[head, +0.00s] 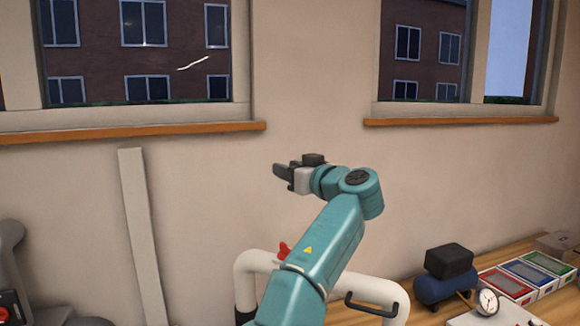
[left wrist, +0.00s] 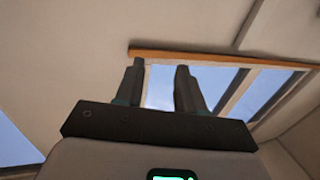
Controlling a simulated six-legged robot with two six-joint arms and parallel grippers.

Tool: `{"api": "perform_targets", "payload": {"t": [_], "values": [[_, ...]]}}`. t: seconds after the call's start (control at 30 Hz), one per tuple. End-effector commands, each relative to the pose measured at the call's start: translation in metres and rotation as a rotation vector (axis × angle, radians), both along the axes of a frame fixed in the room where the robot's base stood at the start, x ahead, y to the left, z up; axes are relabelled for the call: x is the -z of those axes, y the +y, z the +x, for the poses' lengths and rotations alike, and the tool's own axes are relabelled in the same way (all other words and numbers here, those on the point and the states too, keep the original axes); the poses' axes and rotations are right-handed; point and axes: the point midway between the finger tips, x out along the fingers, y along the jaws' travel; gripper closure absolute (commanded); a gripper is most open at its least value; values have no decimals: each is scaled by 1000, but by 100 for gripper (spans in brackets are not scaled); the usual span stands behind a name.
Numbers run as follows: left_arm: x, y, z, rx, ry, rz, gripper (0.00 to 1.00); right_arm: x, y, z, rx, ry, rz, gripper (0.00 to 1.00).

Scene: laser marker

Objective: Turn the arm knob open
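My left gripper (head: 279,171) is raised in front of the wall in the head view, above the white tube, and points left. In the left wrist view its two dark fingers (left wrist: 159,82) stand apart with nothing between them. A small red part (head: 284,249), perhaps the knob, shows at the white tube (head: 256,262), below the gripper and apart from it. My teal forearm partly hides it, so its turn position cannot be told. No knob shows in the left wrist view. My right gripper is not in view.
A black handle (head: 372,306) is at the tube's right part. On the wooden bench at right are a blue compressor-like tank (head: 440,289), coloured boxes (head: 523,273) and a round gauge (head: 487,301). Orange-brown window sills (head: 130,132) run along the wall. Dark equipment stands lower left.

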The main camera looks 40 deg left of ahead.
Motion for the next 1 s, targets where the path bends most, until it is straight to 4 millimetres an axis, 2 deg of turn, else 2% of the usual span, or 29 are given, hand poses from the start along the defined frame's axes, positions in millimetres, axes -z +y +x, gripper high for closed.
{"api": "perform_targets", "payload": {"t": [0.07, 0.1, 0.17, 0.2, 0.27, 0.3, 0.37, 0.4, 0.5, 0.6, 0.63, 0.73, 0.83, 0.87, 0.97, 1.0], "values": [[0, 0, 0, 0, 0, 0, 58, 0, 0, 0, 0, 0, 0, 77], [0, 0, 0, 2, 1, 1, 45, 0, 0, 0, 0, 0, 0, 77], [-2, -1, 4, 23, 1, 11, 26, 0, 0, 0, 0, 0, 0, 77], [-5, -3, 11, 55, 0, 26, 21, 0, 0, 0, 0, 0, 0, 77], [-12, -8, 28, 141, -5, 62, 21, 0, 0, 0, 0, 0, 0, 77], [-15, -16, 45, 224, 0, 94, 21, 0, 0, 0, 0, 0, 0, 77], [-14, -38, 80, 388, 24, 148, 21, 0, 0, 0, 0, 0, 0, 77], [-8, -58, 105, 514, 44, 182, 21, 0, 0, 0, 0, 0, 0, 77], [5, -112, 151, 829, 82, 255, 21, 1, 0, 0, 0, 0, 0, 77], [33, -149, 172, 1113, 116, 297, 21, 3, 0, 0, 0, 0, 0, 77], [42, -156, 174, 1192, 123, 303, 21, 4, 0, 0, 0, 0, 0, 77], [77, -169, 165, 1438, 133, 299, 21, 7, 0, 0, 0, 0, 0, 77], [111, -167, 135, 1648, 116, 265, 21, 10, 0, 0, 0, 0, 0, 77], [120, -163, 123, 1704, 104, 249, 21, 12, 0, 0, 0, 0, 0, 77], [149, -141, 68, 1862, 44, 183, 21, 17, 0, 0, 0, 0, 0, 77], [160, -127, 39, 1908, 9, 151, 21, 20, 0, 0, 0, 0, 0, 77]]}}
